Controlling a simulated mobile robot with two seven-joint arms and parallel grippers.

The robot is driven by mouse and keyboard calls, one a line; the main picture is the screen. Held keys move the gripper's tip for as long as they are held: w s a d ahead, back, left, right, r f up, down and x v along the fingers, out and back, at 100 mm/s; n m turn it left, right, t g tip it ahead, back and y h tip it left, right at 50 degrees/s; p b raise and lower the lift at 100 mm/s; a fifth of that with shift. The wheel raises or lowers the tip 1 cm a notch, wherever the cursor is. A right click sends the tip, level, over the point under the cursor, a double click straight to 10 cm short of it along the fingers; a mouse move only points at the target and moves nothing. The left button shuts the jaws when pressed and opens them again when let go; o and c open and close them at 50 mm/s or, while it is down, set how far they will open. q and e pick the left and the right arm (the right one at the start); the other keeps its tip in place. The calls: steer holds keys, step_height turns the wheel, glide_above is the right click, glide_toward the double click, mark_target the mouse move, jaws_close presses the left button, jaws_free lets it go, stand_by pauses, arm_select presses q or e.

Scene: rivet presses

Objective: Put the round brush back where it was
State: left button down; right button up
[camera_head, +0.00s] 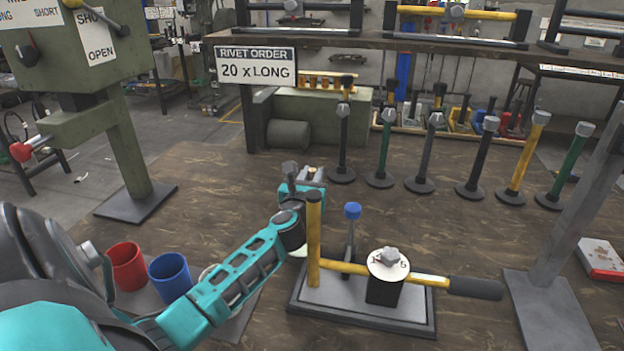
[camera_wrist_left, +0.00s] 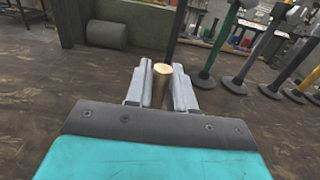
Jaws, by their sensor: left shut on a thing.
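My left gripper (camera_wrist_left: 161,88) is shut on the round brush (camera_wrist_left: 162,79). In the left wrist view only a short brass-coloured round end of it shows, upright between the two grey fingers; its lower part is hidden. In the head view the left gripper (camera_head: 313,174) is held above the bench, behind the yellow post of the small press, and the brush is too small to make out. My right gripper is in neither view.
A small press with a yellow lever (camera_head: 430,281) stands in front of my left gripper. A red cup (camera_head: 127,266), a blue cup (camera_head: 170,277) and a partly hidden pale cup stand at left. Several upright posts with round bases, such as the green one (camera_head: 384,150), stand behind.

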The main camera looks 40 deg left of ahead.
arm_select(q)
steer(key=shift+f, duration=0.1)
steer(key=c, duration=1)
jaws_free()
steer(key=v, duration=0.7)
steer(key=shift+s+d+p, duration=0.1)
steer(key=shift+s+p, duration=0.15)
steer(key=shift+p, duration=0.1)
